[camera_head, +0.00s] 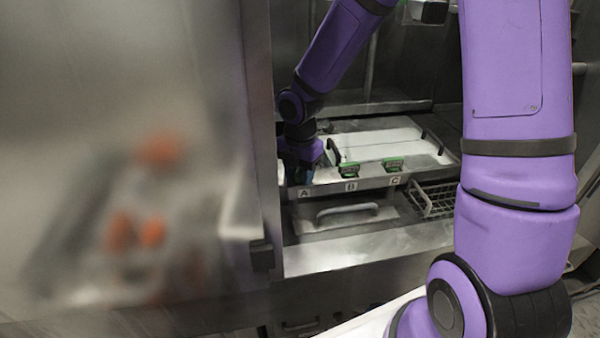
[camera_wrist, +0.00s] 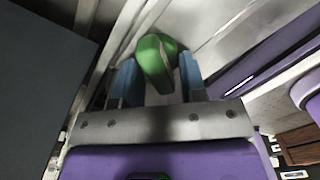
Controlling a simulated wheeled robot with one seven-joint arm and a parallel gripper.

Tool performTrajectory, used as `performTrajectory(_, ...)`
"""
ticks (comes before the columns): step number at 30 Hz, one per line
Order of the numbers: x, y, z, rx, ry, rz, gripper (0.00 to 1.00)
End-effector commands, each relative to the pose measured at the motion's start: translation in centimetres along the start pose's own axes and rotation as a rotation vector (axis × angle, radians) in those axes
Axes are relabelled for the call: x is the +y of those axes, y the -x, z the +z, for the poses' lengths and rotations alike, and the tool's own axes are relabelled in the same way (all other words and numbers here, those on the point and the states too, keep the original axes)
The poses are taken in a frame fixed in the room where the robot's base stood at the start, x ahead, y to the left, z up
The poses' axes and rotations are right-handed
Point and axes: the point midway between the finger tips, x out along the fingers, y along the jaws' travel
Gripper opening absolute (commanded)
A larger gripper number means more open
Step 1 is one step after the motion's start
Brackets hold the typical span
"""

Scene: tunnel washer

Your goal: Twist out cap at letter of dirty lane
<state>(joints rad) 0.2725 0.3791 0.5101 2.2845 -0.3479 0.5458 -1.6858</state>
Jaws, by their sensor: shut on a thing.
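My gripper (camera_wrist: 158,68) has its two blue fingers on either side of a green cap (camera_wrist: 154,52) in the wrist view and is shut on it. In the head view my gripper (camera_head: 297,168) is at the left end of the ledge, above the letter A (camera_head: 304,193), and the cap there is hidden behind it. A green cap stands above the letter B (camera_head: 350,169) and another above the letter C (camera_head: 393,163). Which lane is dirty I cannot tell.
A white panel (camera_head: 375,143) with dark handles lies behind the caps. Below the letters are a drawer handle (camera_head: 347,209) and a wire basket (camera_head: 433,200). A steel door edge (camera_head: 262,130) stands close left of my arm. A dark panel (camera_wrist: 40,90) is left in the wrist view.

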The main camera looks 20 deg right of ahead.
Motion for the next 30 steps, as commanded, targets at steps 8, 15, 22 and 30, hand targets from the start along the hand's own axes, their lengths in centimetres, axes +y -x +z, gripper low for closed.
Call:
performTrajectory(8,-0.6,-0.5,0.8,0.000,0.060,-0.010,0.16)
performTrajectory(15,-0.6,-0.1,0.8,-0.001,0.058,-0.011,0.16)
performTrajectory(22,-0.5,1.1,0.8,-0.004,0.057,-0.009,0.16)
performTrajectory(30,-0.3,2.4,0.5,-0.003,0.059,-0.007,0.16)
